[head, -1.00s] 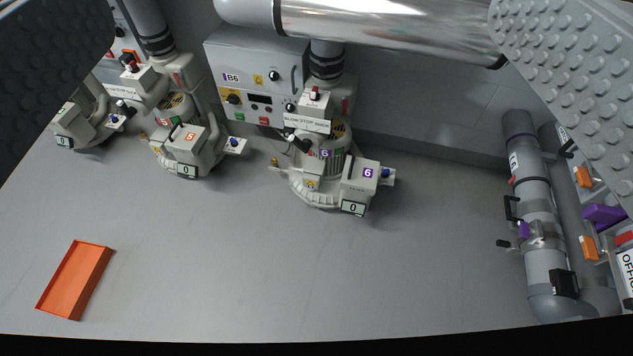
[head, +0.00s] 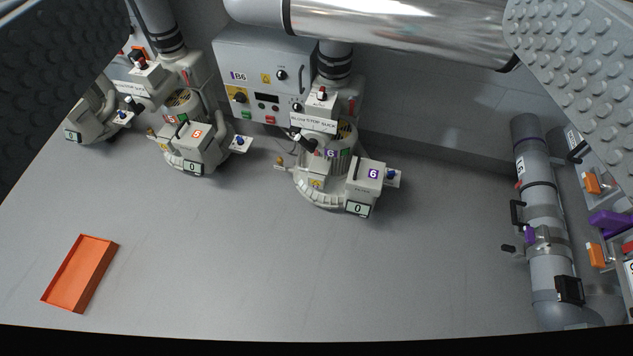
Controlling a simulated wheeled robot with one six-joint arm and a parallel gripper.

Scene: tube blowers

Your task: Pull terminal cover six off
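Terminal cover six (head: 364,184) is a light grey box with a black handle on top and a purple "6" label. It sits on the right side of blower six (head: 322,187). A small display reading 0 (head: 358,208) is below it, and a side tab with a blue knob (head: 392,176) is at its right. My gripper (head: 310,70) shows as two wide-apart studded grey fingers at the upper left and upper right edges. It is open, with nothing between the fingers close by. The cover is well beyond the fingers, untouched.
Blower five (head: 193,147) and another blower (head: 95,120) stand to the left. Control box B6 (head: 262,75) is behind blower six, under a silver pipe (head: 400,30). An orange tray (head: 80,273) lies at front left. Grey pipes (head: 541,220) stand right.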

